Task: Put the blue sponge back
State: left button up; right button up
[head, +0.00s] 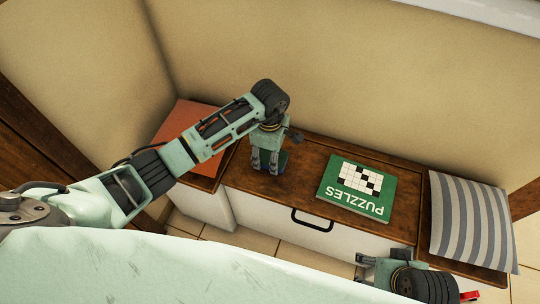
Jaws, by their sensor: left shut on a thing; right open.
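My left gripper (268,168) points down over the wooden bench top (305,170), left of the puzzle book. It is shut on a small dark blue thing, which seems to be the blue sponge (284,160). Most of the sponge is hidden by the fingers, and I cannot tell whether it touches the wood. My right gripper (361,269) is at the lower right, in front of the bench, open and empty.
A green puzzle book (335,196) lies flat on the bench. A grey striped cushion (470,225) lies at the right end. A reddish-brown surface (190,118) is at the left. The white drawer front has a black handle (311,222). A beige wall (330,75) stands behind.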

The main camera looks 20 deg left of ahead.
pick_arm(q)
jog(key=o, duration=0.8)
jog(key=shift+o, duration=0.2)
jog(key=shift+r, duration=0.35)
notch_tip(320, 180, up, 11)
jog(key=p, duration=0.2)
jog(key=shift+r, duration=0.2)
pick_arm(e)
notch_tip(320, 180, down, 8)
jog(key=shift+w, duration=0.2)
jog(key=shift+a+r, duration=0.1)
